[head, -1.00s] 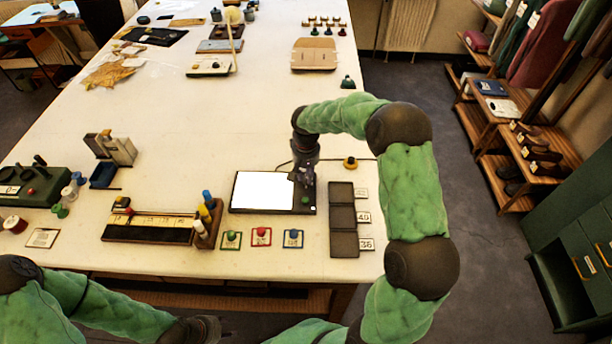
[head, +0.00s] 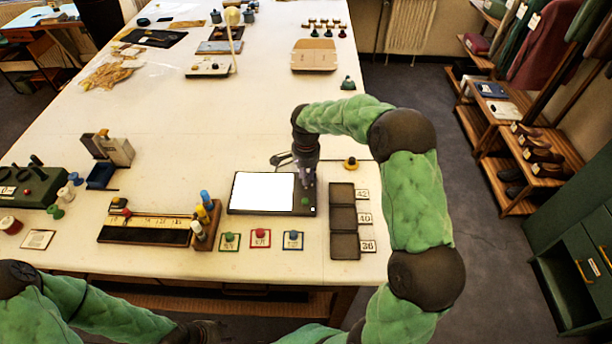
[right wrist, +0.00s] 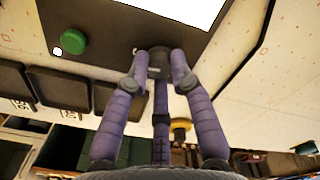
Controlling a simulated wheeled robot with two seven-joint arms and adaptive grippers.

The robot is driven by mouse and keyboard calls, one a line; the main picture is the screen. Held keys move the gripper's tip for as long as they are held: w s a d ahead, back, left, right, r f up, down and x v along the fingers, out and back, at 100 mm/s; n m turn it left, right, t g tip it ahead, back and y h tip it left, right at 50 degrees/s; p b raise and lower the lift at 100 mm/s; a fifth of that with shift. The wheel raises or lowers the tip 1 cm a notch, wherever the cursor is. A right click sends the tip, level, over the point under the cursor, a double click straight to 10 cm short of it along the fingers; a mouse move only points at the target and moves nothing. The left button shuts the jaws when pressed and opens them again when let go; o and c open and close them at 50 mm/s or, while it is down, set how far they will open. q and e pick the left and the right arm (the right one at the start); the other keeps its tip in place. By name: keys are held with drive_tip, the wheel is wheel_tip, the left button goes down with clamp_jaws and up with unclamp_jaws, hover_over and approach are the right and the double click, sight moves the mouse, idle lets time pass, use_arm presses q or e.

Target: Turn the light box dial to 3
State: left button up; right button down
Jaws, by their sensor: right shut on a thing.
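The light box (head: 270,209) is a dark flat panel with a bright white screen, near the front of the table. It also shows in the right wrist view (right wrist: 180,30), with a green button (right wrist: 72,42) near its corner. My right gripper (head: 308,182) is over the box's right edge. In the right wrist view its purple fingers (right wrist: 157,68) close around the small dark dial (right wrist: 157,56), which they partly hide. The dial's marks and setting cannot be read. My left gripper (head: 205,331) is low at the bottom edge, away from the box, its fingers unclear.
Dark trays (head: 343,218) with number cards stand right of the box. A yellow knob (head: 351,163) is behind them. Green, red and blue buttons (head: 261,237) lie in front. A ruler tray (head: 150,230) and a marker holder (head: 205,225) are to the left.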

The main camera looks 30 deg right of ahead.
drive_tip(key=shift+m, duration=0.6)
drive_tip(key=c, duration=1.1)
unclamp_jaws()
drive_tip(key=shift+r, duration=0.15)
wheel_tip(320, 180, up, 12)
drive_tip(key=shift+f, duration=0.15)
drive_tip(key=shift+f, duration=0.1)
